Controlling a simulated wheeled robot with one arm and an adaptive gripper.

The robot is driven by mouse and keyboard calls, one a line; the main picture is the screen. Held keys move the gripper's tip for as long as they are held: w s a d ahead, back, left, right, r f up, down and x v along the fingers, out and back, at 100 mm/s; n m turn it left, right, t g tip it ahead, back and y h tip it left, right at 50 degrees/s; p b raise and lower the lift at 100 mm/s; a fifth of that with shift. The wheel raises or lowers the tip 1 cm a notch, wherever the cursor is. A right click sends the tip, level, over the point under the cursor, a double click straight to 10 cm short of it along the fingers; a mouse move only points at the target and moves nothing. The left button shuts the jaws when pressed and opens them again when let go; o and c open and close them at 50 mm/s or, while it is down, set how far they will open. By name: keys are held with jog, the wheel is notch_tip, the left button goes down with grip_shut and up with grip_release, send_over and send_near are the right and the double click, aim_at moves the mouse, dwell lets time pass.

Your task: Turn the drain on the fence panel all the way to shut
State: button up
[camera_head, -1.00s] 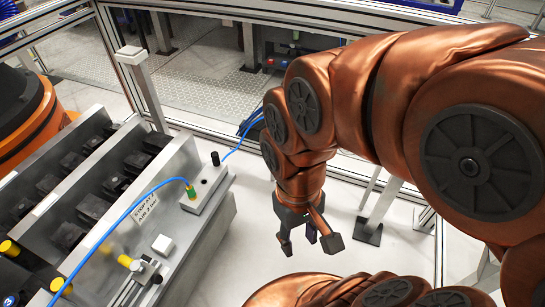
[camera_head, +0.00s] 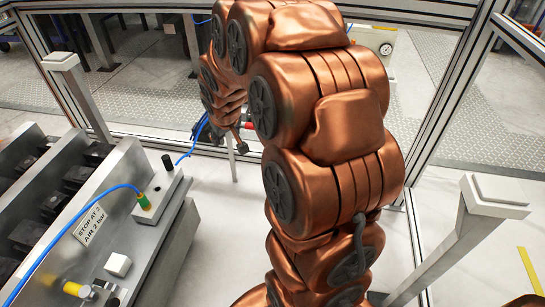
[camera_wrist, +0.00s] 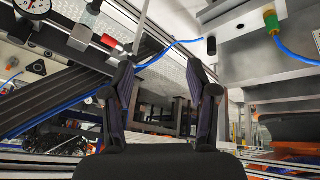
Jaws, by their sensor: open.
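A silver fitting with a red end (camera_wrist: 107,41) shows at the upper left of the wrist view, on a grey panel beside a gauge (camera_wrist: 33,7). It may be the drain, but I cannot tell its handle's angle. A small red part (camera_head: 249,125) also shows beside my gripper (camera_head: 240,142) in the head view; my arm hides most of that area. In the wrist view my gripper (camera_wrist: 163,88) is open and empty, its two dark fingers spread apart. The red-ended fitting lies beyond the left finger, apparently apart from it.
Aluminium fence posts (camera_head: 83,100) stand around. Floor is clear between bench and my arm.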

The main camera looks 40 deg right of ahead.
jog(key=w+d+f+t+h+b, duration=0.1)
jog(key=w+d+f+t+b, duration=0.3)
jog(key=w+d+f, duration=0.55)
jog(key=w+d+f+t+b, duration=0.2)
jog(key=w+d+f+b, duration=0.4)
jog(key=d+f, duration=0.55)
jog(key=s+d+f+t+b, duration=0.3)
jog(key=d+f+b, duration=0.25)
jog(key=f, duration=0.45)
jog(key=s+d+f+t+b, duration=0.4)
jog(key=d+f, duration=0.2)
jog(key=f, duration=0.3)
jog(key=shift+w+d+f+b, duration=0.1)
jog(key=shift+w+d+b, duration=0.25)
jog(key=shift+w, duration=0.9)
jog(key=shift+w+d+b, duration=0.25)
jog(key=shift+w+b, duration=0.1)
jog(key=shift+w, duration=0.95)
jog(key=shift+w+d+f+b, duration=0.1)
jog(key=shift+w+d+b, duration=0.25)
jog(key=shift+w, duration=0.9)
jog(key=shift+a, duration=0.1)
grip_shut()
